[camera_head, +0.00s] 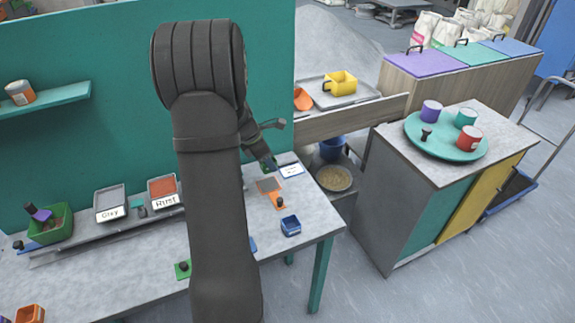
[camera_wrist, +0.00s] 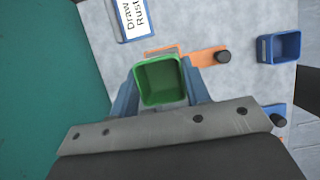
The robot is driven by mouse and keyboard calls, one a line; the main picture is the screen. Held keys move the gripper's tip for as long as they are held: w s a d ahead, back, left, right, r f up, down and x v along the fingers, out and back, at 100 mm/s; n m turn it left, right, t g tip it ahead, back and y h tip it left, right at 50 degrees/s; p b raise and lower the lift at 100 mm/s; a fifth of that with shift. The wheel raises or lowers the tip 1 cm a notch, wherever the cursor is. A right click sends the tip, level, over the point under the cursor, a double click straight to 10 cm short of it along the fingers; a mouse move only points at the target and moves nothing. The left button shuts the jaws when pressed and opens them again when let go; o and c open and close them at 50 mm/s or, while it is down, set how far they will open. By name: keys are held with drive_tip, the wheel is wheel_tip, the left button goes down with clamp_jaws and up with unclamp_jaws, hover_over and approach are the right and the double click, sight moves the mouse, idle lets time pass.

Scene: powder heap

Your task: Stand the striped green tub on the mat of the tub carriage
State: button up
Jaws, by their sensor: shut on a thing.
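My gripper (camera_head: 268,166) is shut on a green tub (camera_head: 265,160), above the back right of the workbench. In the wrist view the tub (camera_wrist: 160,82) sits between the two fingers (camera_wrist: 163,92), its open top facing the camera, and it looks empty. I cannot make out its stripes. An orange flat piece with a dark knob (camera_wrist: 208,56) lies beyond and below the tub; it also shows in the head view (camera_head: 272,190). A grey rail (camera_head: 105,232) runs along the bench at left. A small teal patch and dark knob (camera_head: 139,205) by it may be the tub carriage; I cannot tell.
Trays labelled Grey (camera_head: 110,203) and Rust (camera_head: 165,191) stand by the rail. A green bin (camera_head: 52,224) is at left. My arm hides the bench's middle.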

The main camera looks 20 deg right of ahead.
drive_tip(key=shift+w+a+f, duration=0.1)
drive_tip(key=shift+a+f, duration=0.05)
drive_tip(key=shift+f, duration=3.1)
drive_tip(key=shift+f, duration=0.45)
drive_tip(key=o, duration=1.5)
drive_tip(key=shift+c, duration=0.2)
drive_tip(key=shift+r, duration=3.45)
